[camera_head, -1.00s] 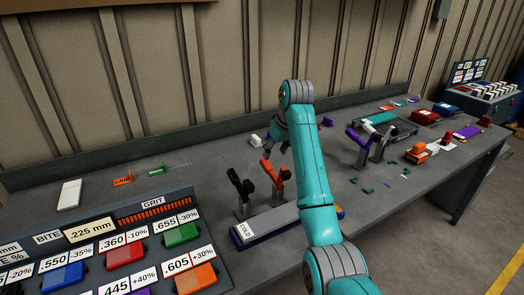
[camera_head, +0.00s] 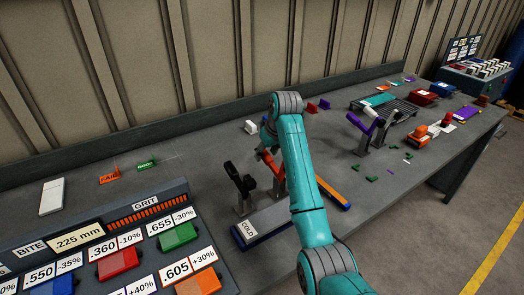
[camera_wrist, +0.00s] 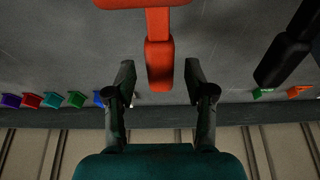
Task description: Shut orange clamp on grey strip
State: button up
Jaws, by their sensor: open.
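The orange clamp (camera_head: 271,164) stands with its handle raised, beside a black-handled clamp (camera_head: 238,180). My gripper (camera_wrist: 159,67) is open in the wrist view. Its two fingers are on either side of the orange clamp's handle (camera_wrist: 159,50), with gaps on both sides and no visible contact. In the head view my gripper is at the handle's upper end, partly hidden by my arm. Below the clamps lies a long grey-topped bar (camera_head: 268,221) marked COLD, partly behind my arm. I cannot tell a separate grey strip from it.
The black handle (camera_wrist: 282,60) is close to the right of my gripper in the wrist view. A purple-handled clamp (camera_head: 360,124) stands further right. A panel of labelled coloured buttons (camera_head: 117,262) fills the front left.

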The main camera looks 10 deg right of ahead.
jog(key=shift+w+a+f, duration=0.1)
jog(key=shift+w+f, duration=0.1)
jog(key=shift+f, duration=0.25)
grip_shut()
jog(key=shift+r, duration=0.1)
